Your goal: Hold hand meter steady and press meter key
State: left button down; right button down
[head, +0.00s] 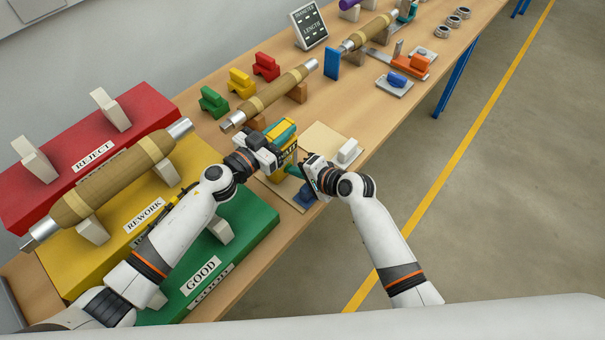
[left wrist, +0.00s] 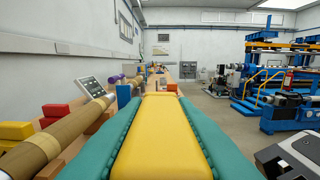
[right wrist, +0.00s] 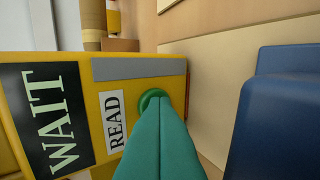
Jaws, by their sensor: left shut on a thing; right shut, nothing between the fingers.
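The yellow hand meter (head: 285,146) stands over a light board on the table. My left gripper (head: 272,138) is shut on it; in the left wrist view the yellow meter (left wrist: 162,135) sits between teal fingers. In the right wrist view the meter (right wrist: 88,75) shows a dark display reading WAIT (right wrist: 48,115) and a READ label (right wrist: 112,120). The round green key (right wrist: 152,98) is beside that label. My right gripper (right wrist: 158,125) is shut and empty, its fingertips over the key's lower part. They look touching or very near; I cannot tell whether the key is pressed in.
A dark blue block (right wrist: 285,115) is close right of my right fingers; it also shows in the head view (head: 305,196). A white block (head: 348,152) stands on the board. Red REJECT, yellow REWORK (head: 120,250) and green GOOD (head: 260,215) stands are at left.

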pick_arm(q)
jog(key=shift+s+d+f, duration=0.15)
jog(key=shift+s+d, duration=0.05)
pick_arm(e)
jog(key=shift+r, duration=0.1)
pick_arm(q)
jog(key=shift+a+f, duration=0.1)
pick_arm(e)
jog(key=v, duration=1)
pick_arm(q)
jog(key=c, duration=1.5)
grip_release()
jog(key=o, duration=0.4)
jog(key=shift+w, duration=0.1)
